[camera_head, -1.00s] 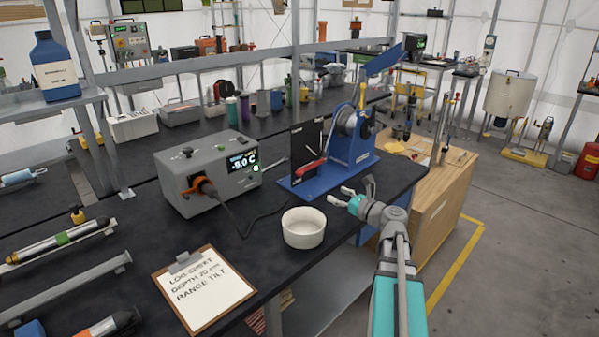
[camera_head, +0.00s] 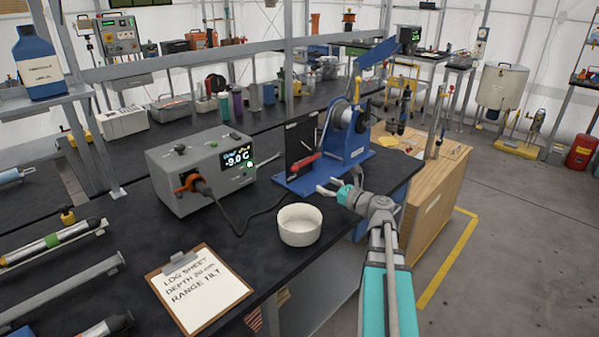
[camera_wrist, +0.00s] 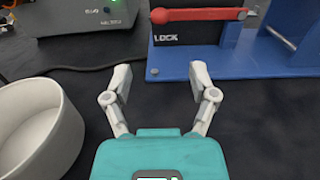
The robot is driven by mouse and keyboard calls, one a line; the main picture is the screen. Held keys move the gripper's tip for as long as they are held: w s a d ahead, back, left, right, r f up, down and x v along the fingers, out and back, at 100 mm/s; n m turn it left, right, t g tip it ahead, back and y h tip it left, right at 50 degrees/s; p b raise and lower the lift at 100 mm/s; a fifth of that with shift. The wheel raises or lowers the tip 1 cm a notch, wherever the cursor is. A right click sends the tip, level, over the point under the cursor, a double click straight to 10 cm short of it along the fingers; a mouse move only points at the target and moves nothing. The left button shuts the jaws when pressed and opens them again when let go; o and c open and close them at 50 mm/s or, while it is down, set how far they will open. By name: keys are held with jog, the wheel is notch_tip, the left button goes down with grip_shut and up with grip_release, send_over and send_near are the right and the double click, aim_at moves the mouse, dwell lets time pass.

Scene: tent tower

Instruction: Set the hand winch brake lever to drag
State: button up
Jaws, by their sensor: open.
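The hand winch (camera_head: 345,135) is blue with a metal drum and stands on a blue base plate near the bench's right end. Its brake lever (camera_head: 304,161) is red and lies across a black panel (camera_head: 300,140). In the wrist view the red lever (camera_wrist: 200,14) lies nearly level above the word LOCK; other panel markings are out of that frame or too small to read. My gripper (camera_head: 330,191) is open and empty in front of the base plate. In the wrist view the fingertips (camera_wrist: 160,74) are apart, below and short of the lever, not touching it.
A white bowl (camera_head: 300,225) stands just left of my gripper, close to it. A grey controller box (camera_head: 200,170) with a dark cable is left of the winch. A clipboard (camera_head: 199,290) lies at the front. Black bench top is bare between bowl and winch.

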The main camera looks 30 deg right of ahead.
aim_at(307, 162)
jog(key=x, duration=1.2)
jog(key=shift+w, duration=0.1)
grip_shut()
